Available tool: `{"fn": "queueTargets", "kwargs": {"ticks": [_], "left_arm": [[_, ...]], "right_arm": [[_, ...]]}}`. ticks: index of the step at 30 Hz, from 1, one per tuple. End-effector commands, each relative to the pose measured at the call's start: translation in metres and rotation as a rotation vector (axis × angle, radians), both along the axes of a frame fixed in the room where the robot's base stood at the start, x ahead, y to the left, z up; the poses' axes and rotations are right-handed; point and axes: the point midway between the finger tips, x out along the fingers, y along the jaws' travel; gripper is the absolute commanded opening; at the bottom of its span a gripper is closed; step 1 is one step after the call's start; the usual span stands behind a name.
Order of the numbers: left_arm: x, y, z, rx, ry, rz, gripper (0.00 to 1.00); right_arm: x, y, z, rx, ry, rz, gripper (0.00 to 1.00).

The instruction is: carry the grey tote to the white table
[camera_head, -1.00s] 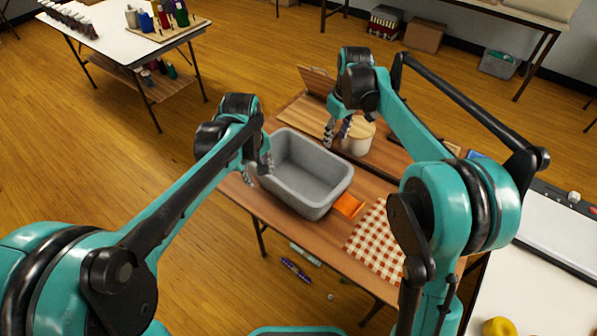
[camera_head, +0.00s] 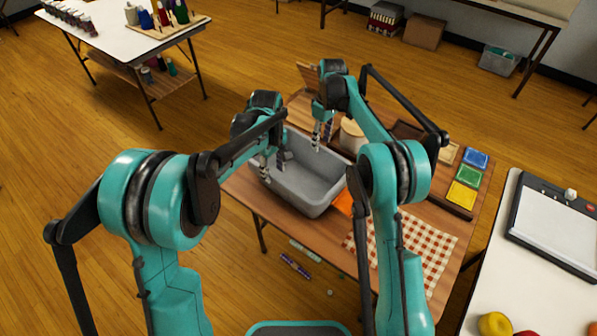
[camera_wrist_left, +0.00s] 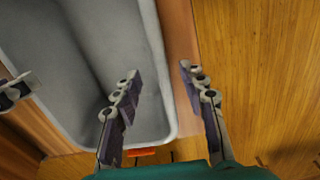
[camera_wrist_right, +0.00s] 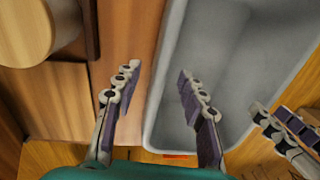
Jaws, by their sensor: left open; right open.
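The grey tote (camera_head: 305,198) stands on the wooden table, upright, and its visible interior looks empty. My left gripper (camera_head: 272,168) is open at its left wall. In the left wrist view my left gripper (camera_wrist_left: 160,72) has the tote's (camera_wrist_left: 75,40) rim between its fingers, one over the inside and one outside. My right gripper (camera_head: 322,136) is open at the far wall. In the right wrist view my right gripper (camera_wrist_right: 158,72) also straddles the tote's (camera_wrist_right: 215,30) rim. A white table (camera_head: 115,40) with bottles is at upper left; another white-topped table (camera_head: 490,285) is at lower right.
The wooden table (camera_head: 335,243) also holds a round pale container (camera_head: 352,135), an orange item (camera_head: 344,202), a checked cloth (camera_head: 425,245) and a tray with coloured squares (camera_head: 468,172). Markers (camera_head: 295,265) lie on the floor. Open floor (camera_head: 225,120) lies toward the upper-left table.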

Motion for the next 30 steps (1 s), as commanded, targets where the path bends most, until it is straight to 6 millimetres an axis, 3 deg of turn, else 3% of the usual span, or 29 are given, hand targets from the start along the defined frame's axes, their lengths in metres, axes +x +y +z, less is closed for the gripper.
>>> {"fn": "queueTargets", "kwargs": {"ticks": [10, 23, 28, 30], "left_arm": [[0.000, 0.000, -0.051, 0.000, 0.000, 0.000, 0.42], [0.000, 0.000, -0.061, 0.000, 0.000, -0.001, 0.42], [0.000, 0.000, -0.061, 0.000, 0.000, -0.001, 0.02], [0.000, 0.000, -0.061, 0.000, 0.000, -0.001, 0.00]], "right_arm": [[-0.003, 0.003, -0.050, 0.000, 0.000, 0.000, 0.41], [-0.004, 0.004, -0.061, 0.000, 0.000, -0.001, 0.41], [-0.004, 0.004, -0.061, 0.000, 0.000, -0.001, 0.01], [-0.004, 0.004, -0.061, 0.000, 0.000, -0.001, 0.00]]}}
